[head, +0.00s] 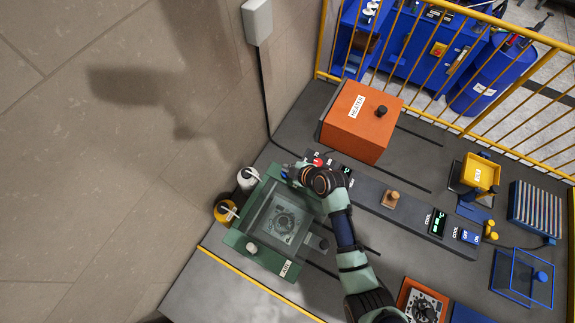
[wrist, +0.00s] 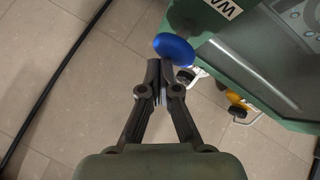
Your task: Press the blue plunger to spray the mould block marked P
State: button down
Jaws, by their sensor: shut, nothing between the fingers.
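The blue plunger (wrist: 174,50) has a round knob and stands beside the green housing (wrist: 222,45) in the wrist view. My gripper (wrist: 160,66) is shut and empty, with its fingertips right at the knob's near edge. I cannot tell whether they touch. In the head view my wrist hangs over the back corner of the green box (head: 237,240) and largely hides the fingers and the plunger. A grey mould plate with a round pattern (head: 284,223) lies inside this box. I cannot read a P on it.
A white bottle (head: 247,178) and a yellow bottle (head: 226,212) stand at the box's left side. An orange heater (head: 361,122) stands behind it. A small tan block (head: 390,199) sits on the dark strip to the right. A yellow railing (head: 455,123) bounds the far side.

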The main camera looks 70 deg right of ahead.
jog(key=shift+f+b, duration=0.6)
jog(key=shift+f, duration=0.2)
dwell(0.4)
jog(key=shift+r+p, duration=1.35)
jog(key=shift+r, duration=0.35)
notch_tip(320, 180, up, 5)
jog(key=p, duration=0.4)
jog(key=shift+r, duration=0.1)
dwell(1.0)
